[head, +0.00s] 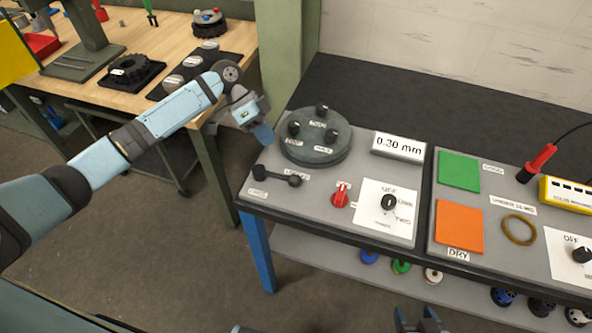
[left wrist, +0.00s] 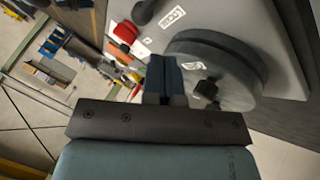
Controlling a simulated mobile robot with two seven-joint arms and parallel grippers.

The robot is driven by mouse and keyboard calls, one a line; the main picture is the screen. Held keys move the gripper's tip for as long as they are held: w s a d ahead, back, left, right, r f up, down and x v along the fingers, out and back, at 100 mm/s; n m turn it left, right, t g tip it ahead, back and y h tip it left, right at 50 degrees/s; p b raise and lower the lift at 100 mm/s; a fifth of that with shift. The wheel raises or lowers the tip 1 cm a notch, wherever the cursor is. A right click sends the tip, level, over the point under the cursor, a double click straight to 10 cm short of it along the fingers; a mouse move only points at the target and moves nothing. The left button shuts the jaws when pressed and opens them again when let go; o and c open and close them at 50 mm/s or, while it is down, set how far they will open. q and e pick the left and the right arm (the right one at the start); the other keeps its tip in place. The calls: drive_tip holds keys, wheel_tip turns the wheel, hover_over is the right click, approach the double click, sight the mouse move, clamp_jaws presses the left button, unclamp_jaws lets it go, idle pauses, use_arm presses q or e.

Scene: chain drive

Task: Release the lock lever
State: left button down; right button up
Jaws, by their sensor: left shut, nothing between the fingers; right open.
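A black lever (head: 277,176) with rounded ends lies on the grey panel at its front left corner, beside small labels too small to read surely. It is probably the lock lever. My left gripper (head: 264,136) is shut and empty, above the panel's left edge, left of the round grey disc unit (head: 314,152) and apart from the lever. In the left wrist view its blue fingers (left wrist: 164,70) are together in front of the disc unit (left wrist: 232,62), and a dark handle (left wrist: 147,11) shows at the top. My right gripper (head: 421,322) shows partly at the bottom edge, open.
A red knob (head: 341,194), a black dial (head: 388,202) and a "0.30 mm" display (head: 398,146) are on the same panel. Green (head: 459,170) and orange (head: 459,228) squares lie on the panel to the right. A wooden workbench (head: 135,30) stands at the back left.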

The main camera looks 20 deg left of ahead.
sight(288, 175)
idle(0.4)
use_arm(q)
drive_tip(key=p+x, duration=0.1)
drive_tip(key=x, duration=0.9)
